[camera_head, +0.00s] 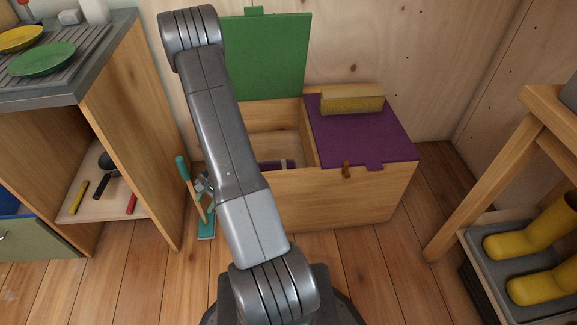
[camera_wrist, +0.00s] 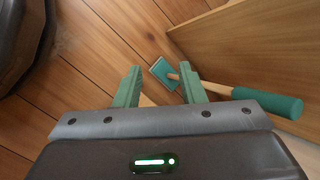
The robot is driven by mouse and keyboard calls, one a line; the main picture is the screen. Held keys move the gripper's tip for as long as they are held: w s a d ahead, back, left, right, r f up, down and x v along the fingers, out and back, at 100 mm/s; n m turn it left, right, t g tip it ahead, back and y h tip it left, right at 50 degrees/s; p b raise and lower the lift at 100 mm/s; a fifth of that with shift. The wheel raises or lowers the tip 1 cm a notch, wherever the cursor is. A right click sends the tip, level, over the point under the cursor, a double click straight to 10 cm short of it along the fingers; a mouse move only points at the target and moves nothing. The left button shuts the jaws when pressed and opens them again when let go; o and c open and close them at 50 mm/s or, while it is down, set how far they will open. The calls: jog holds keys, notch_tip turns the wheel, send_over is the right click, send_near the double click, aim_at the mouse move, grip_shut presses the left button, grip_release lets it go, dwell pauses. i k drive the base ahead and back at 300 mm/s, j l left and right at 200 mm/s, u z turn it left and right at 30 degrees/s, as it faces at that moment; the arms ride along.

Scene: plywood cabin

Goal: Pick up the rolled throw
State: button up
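The green lid (camera_head: 270,55) stands open against the wall. A teal-handled tool (camera_head: 195,195) is at the chest's left side; it shows close beyond my fingers in the wrist view (camera_wrist: 215,87). A counter with shelves (camera_head: 130,130) stands left, a bench with yellow boots (camera_head: 540,240) right.

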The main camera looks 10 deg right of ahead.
aim_at(282, 163)
jog(key=j+z, duration=0.9)
jog(key=k+j+z, duration=0.1)
jog(key=j+z, duration=0.15)
jog(key=z, duration=0.2)
jog(key=j+z, duration=0.3)
jog(key=i, duration=0.5)
